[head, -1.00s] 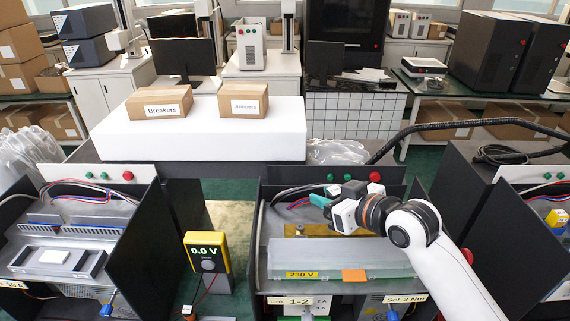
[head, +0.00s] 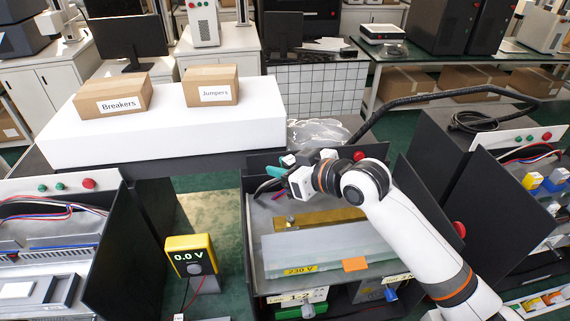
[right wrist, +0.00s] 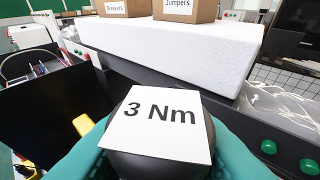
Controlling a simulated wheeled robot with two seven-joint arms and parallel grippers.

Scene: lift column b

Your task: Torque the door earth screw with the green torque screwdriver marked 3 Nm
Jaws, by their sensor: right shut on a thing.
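My right gripper (head: 268,180) is shut on a screwdriver with a dark rounded handle (right wrist: 165,165) and a white "3 Nm" label (right wrist: 160,125). The teal fingers flank the handle in the right wrist view. In the head view it is over the back left part of the middle cabinet (head: 258,240), behind a brass bar (head: 325,217). A small screw-like knob (head: 291,220) is at the bar's left end. I cannot tell which part is the door earth screw. My left gripper is not in view.
A clear cover marked 230 V (head: 320,245) lies in front of the bar. Black panels (head: 425,215) flank the cabinet. A yellow meter (head: 190,255) reads 0.0 V at left. A white block (head: 160,140) bearing two cartons is behind. A thick black cable (head: 430,98) arches at right.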

